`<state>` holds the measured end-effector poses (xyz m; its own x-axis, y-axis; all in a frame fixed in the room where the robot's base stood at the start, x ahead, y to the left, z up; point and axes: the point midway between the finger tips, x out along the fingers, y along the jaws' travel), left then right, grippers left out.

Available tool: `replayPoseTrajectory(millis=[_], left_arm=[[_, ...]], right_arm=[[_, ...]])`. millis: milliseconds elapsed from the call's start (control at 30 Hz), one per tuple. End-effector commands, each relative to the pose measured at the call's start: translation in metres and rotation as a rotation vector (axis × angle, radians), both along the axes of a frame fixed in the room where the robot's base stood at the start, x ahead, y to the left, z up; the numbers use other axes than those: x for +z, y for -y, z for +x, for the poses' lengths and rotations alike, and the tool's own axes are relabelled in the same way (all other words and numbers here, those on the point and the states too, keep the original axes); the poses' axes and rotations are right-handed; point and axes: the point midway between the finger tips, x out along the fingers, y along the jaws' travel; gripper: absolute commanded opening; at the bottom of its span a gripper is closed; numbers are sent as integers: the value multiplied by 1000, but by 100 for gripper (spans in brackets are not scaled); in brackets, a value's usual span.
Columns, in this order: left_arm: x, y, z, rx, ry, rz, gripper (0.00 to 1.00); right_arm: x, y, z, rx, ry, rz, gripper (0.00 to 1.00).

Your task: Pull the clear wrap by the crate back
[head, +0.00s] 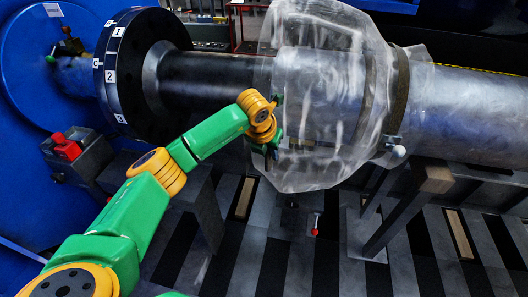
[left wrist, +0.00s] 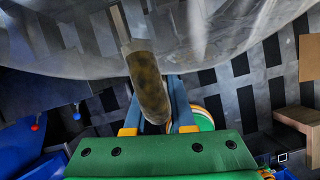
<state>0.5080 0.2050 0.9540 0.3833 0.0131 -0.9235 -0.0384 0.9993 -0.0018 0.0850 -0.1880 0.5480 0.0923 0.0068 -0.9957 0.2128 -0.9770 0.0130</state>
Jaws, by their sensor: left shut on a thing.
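The clear wrap (head: 318,120) is a baggy, see-through sleeve around the grey shaft, bulging below it. In the left wrist view the wrap (left wrist: 220,40) hangs across the top. My left gripper (head: 270,145) is at the wrap's left edge. In the left wrist view its fingers (left wrist: 157,98) are shut on a mottled brown tab (left wrist: 147,75), which sits against the wrap; how the two are joined is not clear. I cannot make out a crate for certain. My right gripper is not in view.
The grey shaft (head: 465,105) runs right from the wrap. A black numbered flange (head: 118,70) stands left, by a blue housing (head: 25,90). A stand with a wooden block (head: 434,180) is below the shaft. A red-topped box (head: 66,148) is at left. The striped floor (head: 330,260) is mostly clear.

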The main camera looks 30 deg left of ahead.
Motion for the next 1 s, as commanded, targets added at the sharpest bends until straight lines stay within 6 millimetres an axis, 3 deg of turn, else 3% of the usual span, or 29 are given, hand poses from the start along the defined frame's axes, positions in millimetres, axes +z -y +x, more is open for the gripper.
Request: replayPoseTrajectory(millis=[333,367,467,767,1000], left_arm=[[2,0,1,1,4,1,0],[2,0,1,1,4,1,28],[1,0,1,1,3,1,52],[2,0,0,1,2,1,52],[44,0,-17,0,8,1,52]], right_arm=[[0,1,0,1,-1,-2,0],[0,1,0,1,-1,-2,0],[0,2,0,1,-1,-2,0],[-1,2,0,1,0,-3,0],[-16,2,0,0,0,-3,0]])
